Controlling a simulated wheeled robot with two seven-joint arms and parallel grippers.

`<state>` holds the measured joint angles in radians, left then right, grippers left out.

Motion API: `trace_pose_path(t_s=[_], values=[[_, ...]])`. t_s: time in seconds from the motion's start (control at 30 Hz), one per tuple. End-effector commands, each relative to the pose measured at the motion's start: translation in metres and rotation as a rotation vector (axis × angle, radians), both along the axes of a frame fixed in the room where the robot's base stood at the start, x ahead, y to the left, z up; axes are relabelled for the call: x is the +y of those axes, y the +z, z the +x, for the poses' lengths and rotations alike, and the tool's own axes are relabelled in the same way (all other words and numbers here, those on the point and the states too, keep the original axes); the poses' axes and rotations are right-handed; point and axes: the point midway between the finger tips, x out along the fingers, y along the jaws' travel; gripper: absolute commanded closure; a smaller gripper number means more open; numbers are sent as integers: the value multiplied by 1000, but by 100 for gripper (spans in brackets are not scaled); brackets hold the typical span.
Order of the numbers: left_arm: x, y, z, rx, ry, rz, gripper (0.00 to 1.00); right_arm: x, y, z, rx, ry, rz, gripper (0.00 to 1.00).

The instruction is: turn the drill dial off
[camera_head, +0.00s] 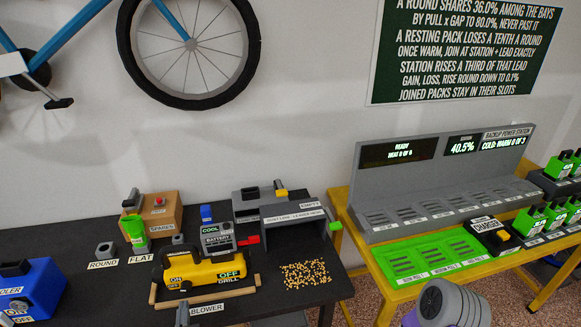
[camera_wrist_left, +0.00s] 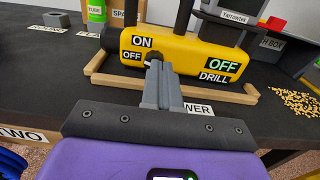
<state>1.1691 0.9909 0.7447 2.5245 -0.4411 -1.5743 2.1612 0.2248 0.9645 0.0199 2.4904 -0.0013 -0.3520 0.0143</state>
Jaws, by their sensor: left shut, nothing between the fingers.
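The yellow drill (camera_head: 205,270) rests in a wooden frame on the dark bench; it fills the upper middle of the left wrist view (camera_wrist_left: 187,52). Its dark dial (camera_head: 185,285) sits by the ON and OFF labels. A dark panel marked DRILL shows OFF in green letters (camera_wrist_left: 222,66). My left gripper (camera_head: 183,303) is shut and empty, in front of the drill. In the left wrist view its fingertips (camera_wrist_left: 154,63) overlap the dial's lower part and hide some of it; I cannot tell whether they touch or which way the dial points.
A blue cooler unit (camera_head: 32,287) stands at the left, a cardboard box (camera_head: 152,214) behind. The battery tester (camera_head: 217,238) stands close behind the drill. Loose pellets (camera_head: 305,274) lie on the bench to the right. A yellow table (camera_head: 352,240) holds the power station.

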Motion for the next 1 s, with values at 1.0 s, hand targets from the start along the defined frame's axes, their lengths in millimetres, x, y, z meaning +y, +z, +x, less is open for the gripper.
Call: trace_pose_path(t_s=[1.0], values=[[16,0,66,-1,1,-4,100,0,1,0,0,0,0,54]])
